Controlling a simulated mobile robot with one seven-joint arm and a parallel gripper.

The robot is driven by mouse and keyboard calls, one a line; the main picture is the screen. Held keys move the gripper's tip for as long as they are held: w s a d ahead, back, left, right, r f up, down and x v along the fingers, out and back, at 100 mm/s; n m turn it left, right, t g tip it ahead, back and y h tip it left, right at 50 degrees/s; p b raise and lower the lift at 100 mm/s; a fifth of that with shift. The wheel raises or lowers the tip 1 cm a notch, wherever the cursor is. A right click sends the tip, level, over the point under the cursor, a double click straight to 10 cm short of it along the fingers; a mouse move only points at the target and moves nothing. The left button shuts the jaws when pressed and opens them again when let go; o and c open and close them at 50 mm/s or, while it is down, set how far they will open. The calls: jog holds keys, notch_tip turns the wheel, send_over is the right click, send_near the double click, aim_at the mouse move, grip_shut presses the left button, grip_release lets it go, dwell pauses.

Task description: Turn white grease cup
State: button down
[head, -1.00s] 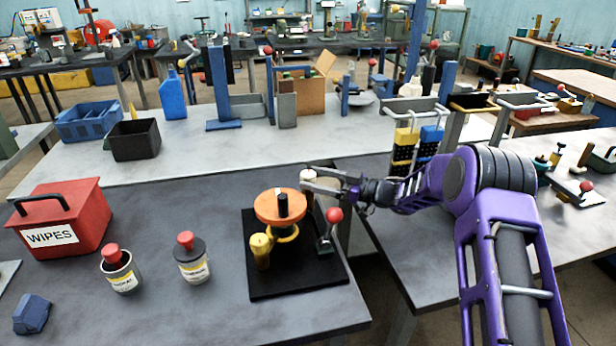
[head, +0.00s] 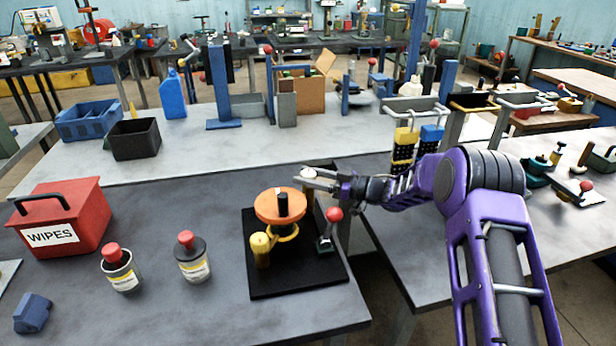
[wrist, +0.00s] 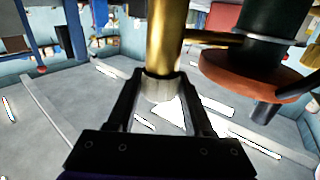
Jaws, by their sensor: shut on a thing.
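The white grease cup (head: 309,173) sits at the back right of the orange handwheel (head: 280,206), on the black-based fixture. In the wrist view the pale cup (wrist: 158,88) joins the end of a brass post (wrist: 166,35). My gripper (head: 311,179) reaches in from the right and is shut on the cup. In the wrist view its two dark fingers (wrist: 160,85) lie on either side of the cup. The fingers hide part of the cup in the head view.
A red-knobbed lever (head: 334,215) stands close below my gripper. A yellow cup (head: 260,245) is at the fixture's front left. Two red-capped containers (head: 192,258) (head: 120,268) and a red WIPES box (head: 62,220) stand left. A gap separates the tables at right.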

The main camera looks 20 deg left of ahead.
aim_at(308, 172)
jog(key=shift+m+t, duration=0.8)
jog(key=shift+t, duration=0.3)
jog(key=m+t+h+b, duration=0.1)
jog(key=m+t+b, duration=0.1)
jog(key=t, duration=0.1)
jog(key=shift+t, duration=0.3)
jog(key=shift+m+t+h+b, duration=0.4)
jog(key=shift+m+t+h, duration=0.1)
jog(key=shift+t, duration=0.1)
jog(key=shift+c, duration=1.5)
grip_release()
notch_tip(308, 172, up, 10)
jog(key=shift+r+p, duration=0.1)
jog(key=shift+p, duration=0.3)
